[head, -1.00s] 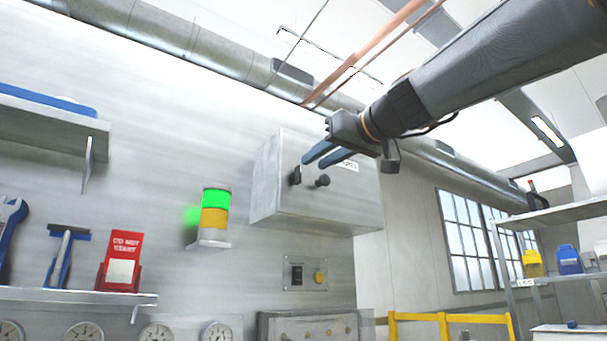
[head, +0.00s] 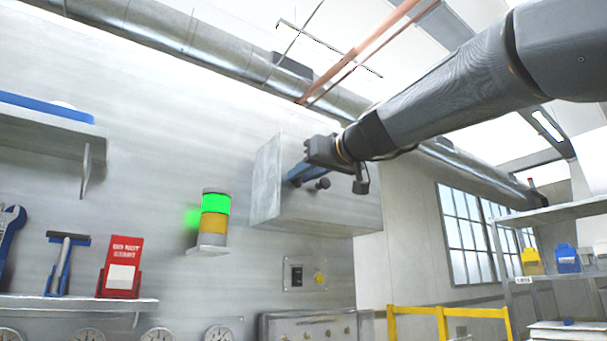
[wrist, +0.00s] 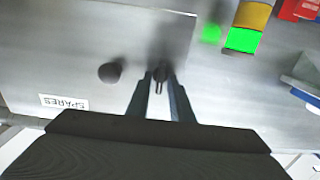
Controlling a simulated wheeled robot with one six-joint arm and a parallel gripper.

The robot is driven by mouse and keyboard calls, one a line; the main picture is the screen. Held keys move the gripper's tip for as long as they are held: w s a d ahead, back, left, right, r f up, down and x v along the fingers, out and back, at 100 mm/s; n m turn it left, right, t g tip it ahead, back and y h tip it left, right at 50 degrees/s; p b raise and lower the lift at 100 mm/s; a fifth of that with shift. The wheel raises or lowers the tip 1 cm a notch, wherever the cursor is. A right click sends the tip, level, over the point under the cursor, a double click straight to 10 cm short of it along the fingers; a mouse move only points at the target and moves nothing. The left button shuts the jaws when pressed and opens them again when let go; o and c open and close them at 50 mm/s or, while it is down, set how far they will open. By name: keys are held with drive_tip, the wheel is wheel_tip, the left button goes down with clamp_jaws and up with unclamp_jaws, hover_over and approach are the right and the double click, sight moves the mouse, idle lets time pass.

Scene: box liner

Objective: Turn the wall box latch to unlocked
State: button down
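The grey wall box (head: 345,213) is mounted high on the metal wall, its front facing my arm. Its dark latch (wrist: 160,74) shows in the wrist view, between the tips of my gripper's two blue-grey fingers. My gripper (wrist: 160,82) is open around the latch, with a gap between the fingers; whether they touch it I cannot tell. In the head view my gripper (head: 290,180) reaches the box front, and its fingers hide the latch. A round dark knob (wrist: 110,72) sits beside the latch and also shows in the head view (head: 323,184).
A SPARES label (wrist: 64,102) is on the box front. A green-and-amber stack light (head: 215,215) stands left of the box. A switch plate (head: 305,275) is below it. A shelf (head: 70,301) with tools and a red sign is lower left. Pipes run overhead.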

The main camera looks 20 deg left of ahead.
drive_tip(key=shift+m, duration=0.4)
drive_tip(key=m, duration=0.5)
drive_tip(key=m+p, duration=0.1)
drive_tip(key=m, duration=1)
drive_tip(key=shift+w+d+f+m, duration=0.15)
drive_tip(key=shift+f+m, duration=0.1)
drive_tip(key=shift+m, duration=0.15)
idle(0.4)
drive_tip(key=c, duration=1.9)
unclamp_jaws()
drive_tip(key=shift+o, duration=0.2)
